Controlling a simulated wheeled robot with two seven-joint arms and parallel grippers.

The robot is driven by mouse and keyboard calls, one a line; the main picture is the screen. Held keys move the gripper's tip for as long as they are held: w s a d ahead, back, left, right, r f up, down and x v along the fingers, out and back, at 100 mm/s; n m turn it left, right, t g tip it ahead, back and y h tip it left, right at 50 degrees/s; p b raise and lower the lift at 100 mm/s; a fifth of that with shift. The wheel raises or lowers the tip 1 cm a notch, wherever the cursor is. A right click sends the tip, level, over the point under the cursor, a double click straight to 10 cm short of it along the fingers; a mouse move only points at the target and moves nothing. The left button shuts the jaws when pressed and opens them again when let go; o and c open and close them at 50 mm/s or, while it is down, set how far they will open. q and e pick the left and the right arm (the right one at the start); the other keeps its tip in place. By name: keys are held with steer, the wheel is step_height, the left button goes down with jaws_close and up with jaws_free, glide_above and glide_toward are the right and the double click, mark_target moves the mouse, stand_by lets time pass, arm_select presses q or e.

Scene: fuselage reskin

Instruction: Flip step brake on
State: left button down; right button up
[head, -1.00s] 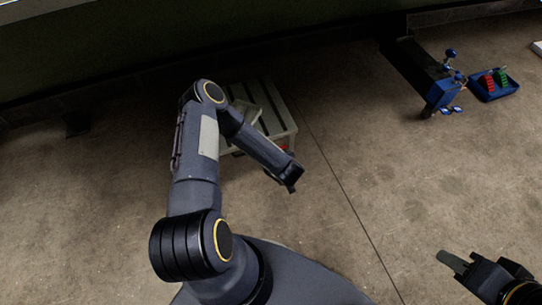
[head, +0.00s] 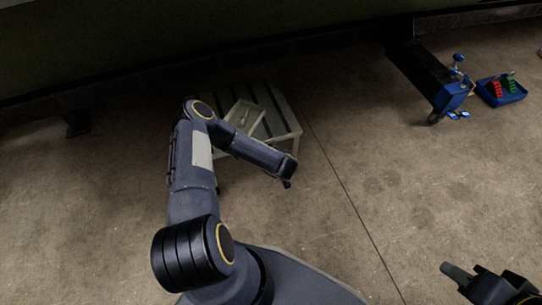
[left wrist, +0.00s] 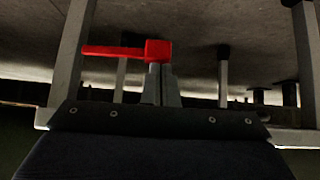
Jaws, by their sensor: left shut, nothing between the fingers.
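The step (head: 284,112) is a low, pale slatted platform, partly hidden behind my left arm in the head view. In the left wrist view its pale legs (left wrist: 72,50) stand on both sides. The red brake lever (left wrist: 112,51) lies roughly level, its arm pointing left from a square red hub. My left gripper (left wrist: 159,72) is shut and empty, its tips right at the hub; I cannot tell if they touch. In the head view my left gripper (head: 287,184) is at the step's front edge, and the lever is hidden. My right gripper (head: 455,272) is at lower right, away from the step; its jaw state is unclear.
A grey tray (head: 245,116) sits on the step. A blue and black wheeled stand (head: 452,97) is at upper right, beside a blue bin (head: 501,91) with red and green items. The concrete floor (head: 390,190) between is clear.

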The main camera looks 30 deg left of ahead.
arm_select(q)
steer(key=shift+f, duration=0.1)
